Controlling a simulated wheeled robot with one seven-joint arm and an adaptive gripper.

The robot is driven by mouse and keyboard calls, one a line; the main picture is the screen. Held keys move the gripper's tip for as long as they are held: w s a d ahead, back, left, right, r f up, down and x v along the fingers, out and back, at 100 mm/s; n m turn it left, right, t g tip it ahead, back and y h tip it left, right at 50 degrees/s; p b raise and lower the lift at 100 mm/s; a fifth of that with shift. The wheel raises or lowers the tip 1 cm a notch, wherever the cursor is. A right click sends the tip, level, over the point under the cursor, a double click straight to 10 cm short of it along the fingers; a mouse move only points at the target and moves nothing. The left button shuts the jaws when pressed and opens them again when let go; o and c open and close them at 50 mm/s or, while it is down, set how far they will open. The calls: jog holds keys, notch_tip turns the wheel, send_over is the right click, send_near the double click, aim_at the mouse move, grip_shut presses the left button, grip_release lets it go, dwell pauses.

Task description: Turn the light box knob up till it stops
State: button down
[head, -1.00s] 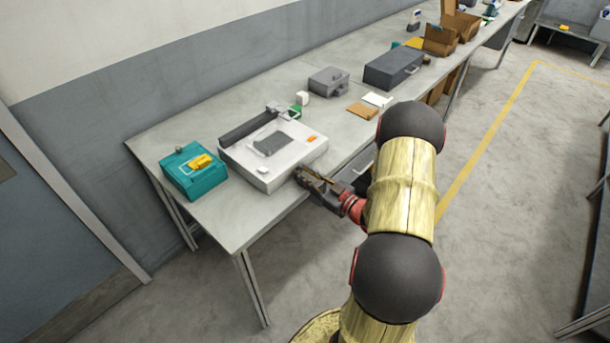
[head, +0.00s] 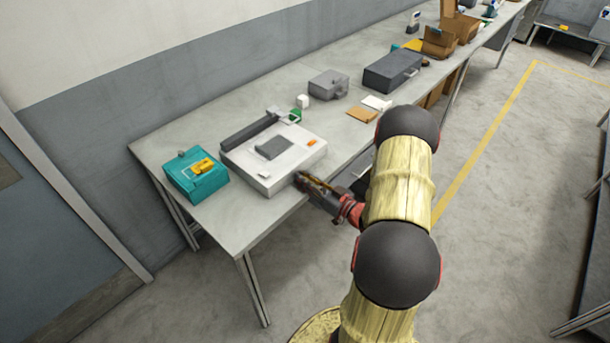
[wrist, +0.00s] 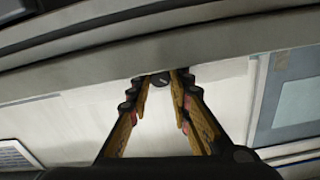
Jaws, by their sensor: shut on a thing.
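The light box (head: 285,172) is a low white box with a dark grey panel on top, near the left end of the long table. In the wrist view its knob (wrist: 160,78) is a small dark round piece on the pale front face. My gripper (head: 303,180) reaches the box's front side at the table's front edge. In the wrist view the fingertips of my gripper (wrist: 160,76) are closed around the knob, one on each side. The knob's markings and angle are too small to read, and in the head view my gripper hides it.
A teal box (head: 196,182) with a yellow item on top stands left of the light box. A dark arm-like bar lies along the light box's back edge.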

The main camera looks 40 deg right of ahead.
jog(key=m+p, duration=0.4)
jog(key=m, duration=0.1)
jog(key=shift+m, duration=0.3)
dwell(0.4)
jog(key=c, duration=1.9)
grip_release()
jog(key=s, duration=1.2)
jog(key=shift+d, duration=0.45)
jog(key=shift+o, duration=0.4)
